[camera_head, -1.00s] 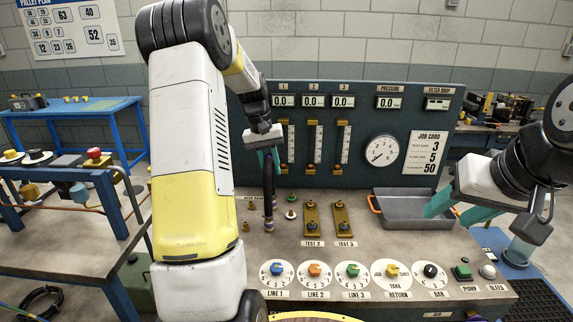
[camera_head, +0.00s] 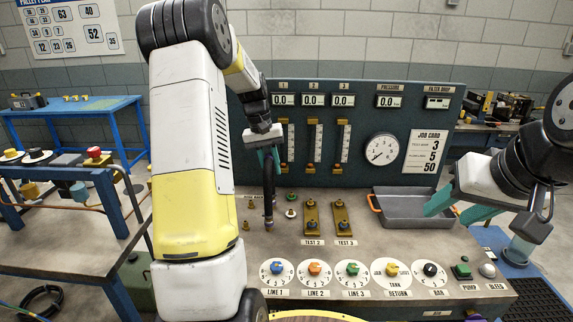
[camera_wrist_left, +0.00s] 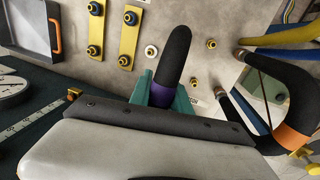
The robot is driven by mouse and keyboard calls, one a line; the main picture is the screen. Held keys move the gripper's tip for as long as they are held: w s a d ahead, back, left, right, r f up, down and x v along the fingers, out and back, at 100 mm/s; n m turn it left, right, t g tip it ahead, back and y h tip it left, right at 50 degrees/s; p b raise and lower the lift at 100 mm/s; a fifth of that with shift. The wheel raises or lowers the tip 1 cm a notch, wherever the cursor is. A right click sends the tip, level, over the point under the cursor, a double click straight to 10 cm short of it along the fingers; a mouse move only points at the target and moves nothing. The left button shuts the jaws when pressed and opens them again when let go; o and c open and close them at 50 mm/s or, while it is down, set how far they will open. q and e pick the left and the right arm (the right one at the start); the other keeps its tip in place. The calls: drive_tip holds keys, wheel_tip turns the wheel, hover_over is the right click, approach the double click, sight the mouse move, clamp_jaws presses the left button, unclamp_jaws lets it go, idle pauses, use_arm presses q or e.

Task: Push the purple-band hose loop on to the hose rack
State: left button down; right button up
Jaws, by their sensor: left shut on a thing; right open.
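The purple-band hose loop (camera_head: 269,184) is black and hangs upright below my left gripper (camera_head: 268,158) in the head view. My left gripper is shut on it. In the left wrist view the purple band (camera_wrist_left: 162,96) sits between the teal fingers and the black hose (camera_wrist_left: 176,52) extends away from them. The hose rack (camera_head: 250,202) is a labelled patch with brass fittings on the bench top. The loop's lower end is close to these fittings; I cannot tell whether it touches them.
The grey tray (camera_head: 408,222) lies at the back right of the bench. Brass test blocks (camera_head: 311,217) stand right of the loop. Coloured valve knobs (camera_head: 315,269) line the front. The left wrist view shows another black hose with an orange band (camera_wrist_left: 289,136).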

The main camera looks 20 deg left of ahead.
sight(267, 155)
use_arm(q)
drive_tip(key=c, duration=1.1)
unclamp_jaws()
drive_tip(key=shift+c, duration=0.2)
drive_tip(key=r, duration=0.4)
drive_tip(key=a+r, duration=0.1)
drive_tip(key=r, duration=0.1)
drive_tip(key=shift+s+a+r, duration=0.1)
drive_tip(key=shift+s+r, duration=0.05)
drive_tip(key=shift+r, duration=0.1)
drive_tip(key=shift+a+r, duration=0.1)
drive_tip(key=shift+r, duration=0.45)
drive_tip(key=shift+s, duration=0.1)
drive_tip(key=s+d+r+m+t, duration=0.1)
drive_tip(key=s+d+r, duration=0.35)
drive_tip(key=s, duration=0.25)
drive_tip(key=s+d+r+m+t, duration=0.1)
drive_tip(key=s+d+r+t, duration=0.1)
drive_tip(key=s+d+r, duration=0.4)
drive_tip(key=s+d+f+m+t, duration=0.1)
drive_tip(key=s+f, duration=0.1)
drive_tip(key=s, duration=0.5)
drive_tip(key=s+d+f+m+t, duration=0.1)
drive_tip(key=s+d+f, duration=0.1)
drive_tip(key=s, duration=0.5)
drive_tip(key=shift+s+d+f+t, duration=0.2)
drive_tip(key=shift+d+f+t, duration=0.1)
drive_tip(key=shift+f, duration=0.2)
